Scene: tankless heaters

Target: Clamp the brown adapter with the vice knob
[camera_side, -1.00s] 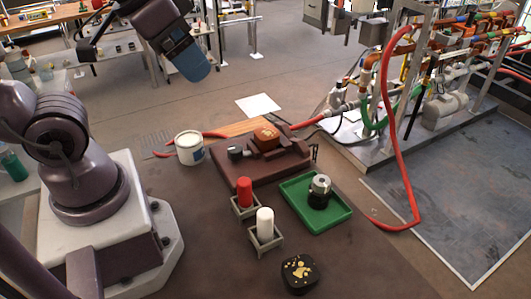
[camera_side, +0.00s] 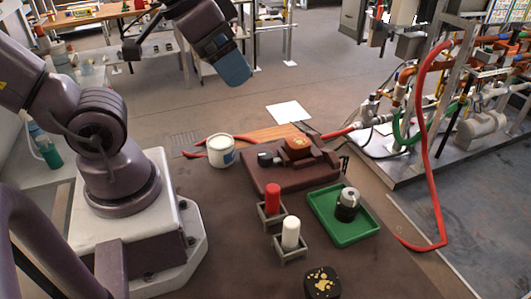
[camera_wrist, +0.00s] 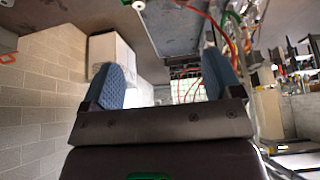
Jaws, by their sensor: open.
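The brown adapter (camera_side: 298,147) is an orange-brown rounded block with a pale mark on top. It sits in the dark reddish-brown vice (camera_side: 265,180) in the side view. Whether the jaws press on it cannot be told. The vice knob (camera_side: 265,159) is a small grey-black cylinder at the vice's left end. My gripper (camera_side: 236,78) hangs high above and behind the vice, up and left of it in the picture, touching nothing. In the wrist view its two blue fingers (camera_wrist: 168,82) are wide apart with nothing between them. The vice is not recognisable there.
A white tub (camera_side: 221,155) stands left of the vice. In front are a red cylinder (camera_side: 272,193) and a white cylinder (camera_side: 290,230) in holders. A green tray (camera_side: 363,232) holds a silver-black part (camera_side: 347,203). A black gold-flecked piece (camera_side: 322,283) lies at the front.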

